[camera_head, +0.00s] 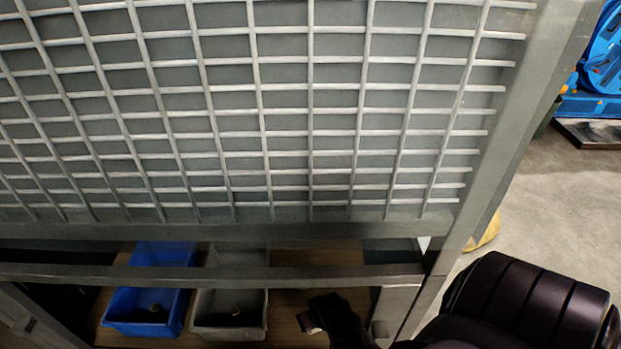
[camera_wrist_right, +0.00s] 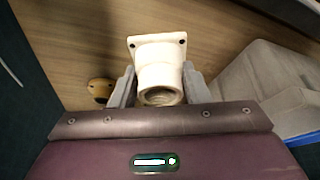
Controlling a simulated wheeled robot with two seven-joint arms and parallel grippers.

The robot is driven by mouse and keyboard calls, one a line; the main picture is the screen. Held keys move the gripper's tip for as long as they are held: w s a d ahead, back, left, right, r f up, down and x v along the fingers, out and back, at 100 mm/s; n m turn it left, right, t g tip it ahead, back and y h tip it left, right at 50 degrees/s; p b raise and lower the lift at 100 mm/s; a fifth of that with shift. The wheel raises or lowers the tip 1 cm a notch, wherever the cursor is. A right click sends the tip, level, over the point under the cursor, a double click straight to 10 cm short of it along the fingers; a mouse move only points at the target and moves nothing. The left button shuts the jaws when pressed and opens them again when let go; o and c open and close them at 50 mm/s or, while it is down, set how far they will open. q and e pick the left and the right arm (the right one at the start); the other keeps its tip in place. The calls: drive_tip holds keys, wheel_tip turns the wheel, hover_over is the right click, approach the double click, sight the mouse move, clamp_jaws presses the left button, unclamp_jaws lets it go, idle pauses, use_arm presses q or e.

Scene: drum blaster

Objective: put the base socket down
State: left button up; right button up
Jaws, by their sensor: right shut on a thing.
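The base socket (camera_wrist_right: 158,70) is a white fitting with a square flange and a round threaded opening, seen in the right wrist view. My right gripper (camera_wrist_right: 160,88) is shut on it, with a grey finger on each side. The wooden shelf (camera_wrist_right: 70,45) is behind it; I cannot tell whether the socket touches the shelf. In the head view my right gripper (camera_head: 308,320) is over the shelf, right of the grey bin, with its tip small and partly hidden. My left gripper is not in view.
A grey bin (camera_head: 198,322) and a blue bin (camera_head: 112,312) stand left of my right gripper, each with a small item inside. A small brass-coloured part (camera_wrist_right: 100,88) lies on the shelf. A wire-mesh rack (camera_head: 260,100) and a metal post (camera_head: 490,170) are close by.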

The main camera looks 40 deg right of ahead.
drive_tip(key=shift+f, duration=0.45)
wheel_tip(320, 180, down, 3)
drive_tip(key=shift+f+b, duration=0.2)
drive_tip(key=shift+b, duration=0.25)
drive_tip(key=shift+f, duration=0.3)
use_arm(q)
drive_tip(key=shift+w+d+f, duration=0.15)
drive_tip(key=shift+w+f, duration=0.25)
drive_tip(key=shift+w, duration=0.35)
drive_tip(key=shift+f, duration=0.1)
use_arm(e)
drive_tip(key=shift+f, duration=0.1)
drive_tip(key=o, duration=1.1)
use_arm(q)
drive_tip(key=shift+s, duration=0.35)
